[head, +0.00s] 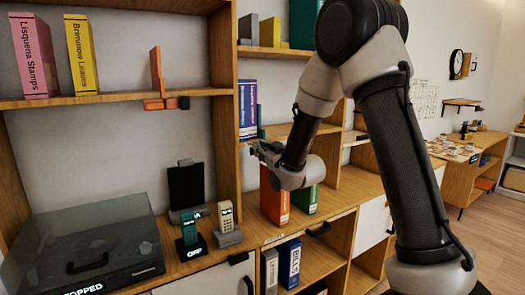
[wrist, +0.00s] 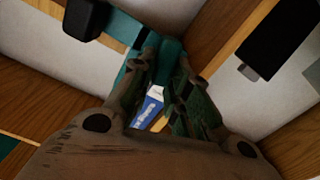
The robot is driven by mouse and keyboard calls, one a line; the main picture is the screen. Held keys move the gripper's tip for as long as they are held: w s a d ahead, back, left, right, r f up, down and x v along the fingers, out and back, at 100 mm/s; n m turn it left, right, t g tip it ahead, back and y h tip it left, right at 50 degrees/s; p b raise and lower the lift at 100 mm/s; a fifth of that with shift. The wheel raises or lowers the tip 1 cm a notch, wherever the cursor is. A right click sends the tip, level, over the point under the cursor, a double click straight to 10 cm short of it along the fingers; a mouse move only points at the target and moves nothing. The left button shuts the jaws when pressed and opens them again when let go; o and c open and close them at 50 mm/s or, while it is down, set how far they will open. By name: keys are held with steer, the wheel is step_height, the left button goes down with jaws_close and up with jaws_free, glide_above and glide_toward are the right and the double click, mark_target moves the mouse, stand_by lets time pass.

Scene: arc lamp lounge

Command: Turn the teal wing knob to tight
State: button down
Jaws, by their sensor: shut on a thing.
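My gripper (head: 262,150) reaches to the front edge of the shelf's upright divider in the head view. In the wrist view its fingers (wrist: 168,55) are closed around part of a teal piece (wrist: 128,35), which I take to be the teal wing knob. The fingers cover part of it, so its turn angle and any tight mark cannot be read. In the head view the knob is too small and too hidden by the gripper to make out.
An orange binder (head: 274,198) and a green one (head: 305,198) stand below my gripper. Blue and purple books (head: 247,108) stand behind.

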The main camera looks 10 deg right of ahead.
steer(key=shift+s+a+f+n, duration=0.1)
steer(key=shift+a+f+n, duration=0.15)
steer(key=shift+n, duration=2.2)
steer(key=shift+s+a+f+n, duration=0.1)
steer(key=shift+a+f+n, duration=0.2)
steer(key=shift+n, duration=2.2)
steer(key=shift+a+f+n, duration=0.1)
steer(key=shift+f+n, duration=0.25)
steer(key=shift+n, duration=2.1)
steer(key=c, duration=1.4)
jaws_free()
steer(key=shift+o, duration=0.2)
steer(key=v, duration=0.7)
steer(key=shift+s, duration=0.25)
